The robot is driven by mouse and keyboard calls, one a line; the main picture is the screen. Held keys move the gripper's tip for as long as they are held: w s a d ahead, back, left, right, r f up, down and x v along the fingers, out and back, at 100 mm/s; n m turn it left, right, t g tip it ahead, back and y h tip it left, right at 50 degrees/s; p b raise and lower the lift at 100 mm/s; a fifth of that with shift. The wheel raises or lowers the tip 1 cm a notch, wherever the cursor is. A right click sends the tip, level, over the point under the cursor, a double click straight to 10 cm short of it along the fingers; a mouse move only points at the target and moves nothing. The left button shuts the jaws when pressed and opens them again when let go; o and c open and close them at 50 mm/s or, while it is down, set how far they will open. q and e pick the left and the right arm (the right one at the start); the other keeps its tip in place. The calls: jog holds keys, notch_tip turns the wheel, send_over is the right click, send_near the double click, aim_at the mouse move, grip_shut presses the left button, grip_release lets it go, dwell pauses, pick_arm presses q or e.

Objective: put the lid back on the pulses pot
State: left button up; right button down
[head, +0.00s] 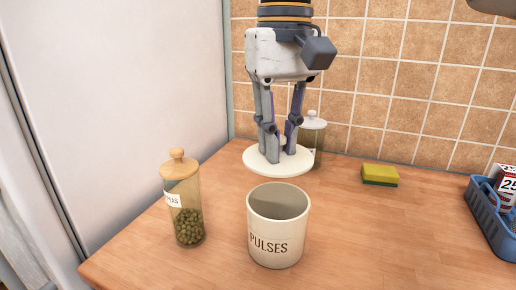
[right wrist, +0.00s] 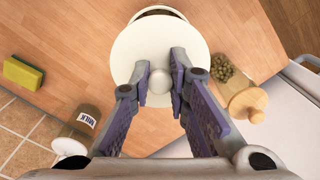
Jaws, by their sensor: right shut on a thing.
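The pulses pot (head: 276,240) is a cream cylinder with dark lettering, upright and open on the wooden counter in the head view. My right gripper (head: 273,153) points down and is shut on the knob of the round cream lid (head: 264,166). The lid is held roughly level above and slightly behind the pot, apart from it. In the right wrist view the lid (right wrist: 150,45) hides most of the pot, whose rim (right wrist: 158,11) shows past the lid's top edge. The lid's knob (right wrist: 159,85) sits between the fingertips. My left gripper is not in view.
A glass jar of peas (head: 185,205) with a wooden lid stands left of the pot. A milk jar (right wrist: 78,132) stands behind the held lid. A yellow-green sponge (head: 380,175) and a blue basket (head: 487,215) are to the right.

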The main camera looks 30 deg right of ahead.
jog(key=shift+s+f, duration=0.2)
jog(key=shift+f, duration=2.7)
jog(key=shift+f, duration=0.15)
jog(key=c, duration=1.4)
grip_release()
jog(key=shift+c, duration=0.2)
jog(key=shift+o, duration=0.5)
jog(key=o, duration=0.4)
